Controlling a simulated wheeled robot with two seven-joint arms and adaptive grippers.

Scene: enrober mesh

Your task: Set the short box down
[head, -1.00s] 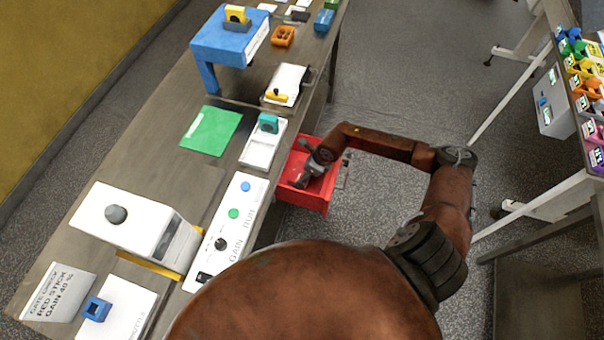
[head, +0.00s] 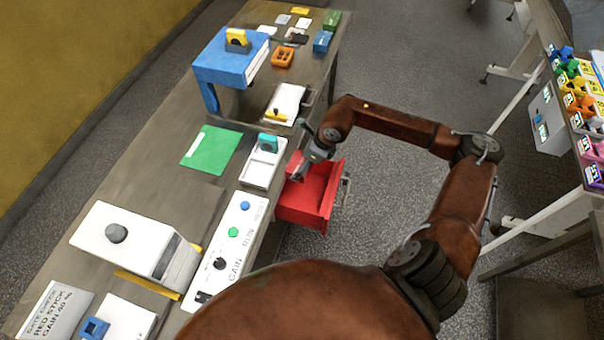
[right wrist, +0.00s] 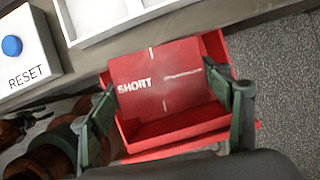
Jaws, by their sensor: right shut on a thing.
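My right gripper (head: 303,168) is at the box's left part in the head view. In the wrist view its dark green fingers (right wrist: 170,107) stand wide apart on both sides of the red box, shut on it. The head view does not clearly show what supports the box. My left gripper is out of view.
A white control panel (head: 232,240) with buttons and a white tray (head: 264,162) lie beside the box. A green sheet (head: 210,150) lies further left on the table (head: 165,175). Open grey floor (head: 385,210) is on the right.

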